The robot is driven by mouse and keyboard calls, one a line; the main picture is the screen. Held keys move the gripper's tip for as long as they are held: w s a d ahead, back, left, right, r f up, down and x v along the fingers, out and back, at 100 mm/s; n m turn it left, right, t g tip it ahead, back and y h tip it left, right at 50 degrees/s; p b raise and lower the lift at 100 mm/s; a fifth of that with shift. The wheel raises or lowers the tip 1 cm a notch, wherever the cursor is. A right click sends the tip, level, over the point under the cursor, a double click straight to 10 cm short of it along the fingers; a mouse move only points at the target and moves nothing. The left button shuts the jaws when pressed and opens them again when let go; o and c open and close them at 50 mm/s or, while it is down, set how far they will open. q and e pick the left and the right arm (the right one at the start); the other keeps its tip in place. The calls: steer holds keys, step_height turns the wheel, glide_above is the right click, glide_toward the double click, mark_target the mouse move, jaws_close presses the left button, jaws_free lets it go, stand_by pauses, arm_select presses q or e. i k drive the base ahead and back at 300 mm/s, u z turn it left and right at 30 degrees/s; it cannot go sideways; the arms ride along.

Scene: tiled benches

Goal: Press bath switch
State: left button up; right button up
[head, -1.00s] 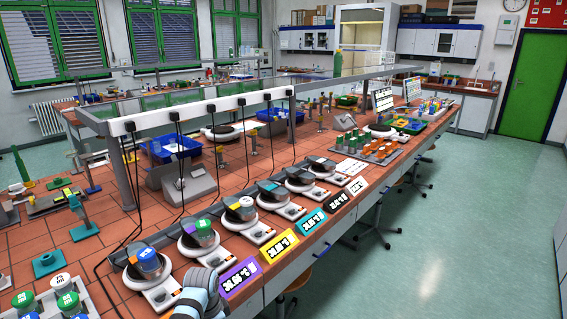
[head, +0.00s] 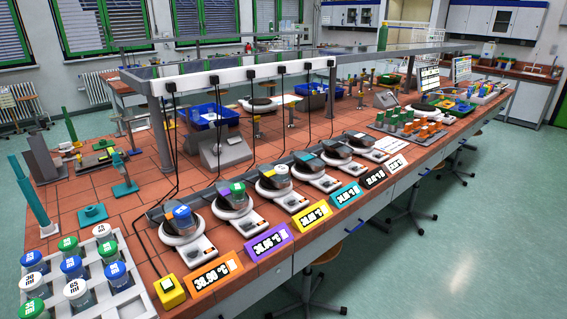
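A row of several white round baths with flat front panels runs along the front of the bench. The nearest bath (head: 187,237) holds a blue-capped vial (head: 182,213). An orange display sign (head: 214,273) stands before it, reading about 38.90 °. Small dark marks show on the bath panels, too small to tell apart. Neither of my grippers is in view.
A white rack (head: 122,298) of capped vials stands at the front left. Purple (head: 268,242) and yellow (head: 312,217) signs stand before the farther baths. Black cables hang from a white overhead rail (head: 230,76). The floor at right is clear, with stools under the bench edge.

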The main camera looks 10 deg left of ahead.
mark_target(167, 285)
steer(key=u, duration=1.2)
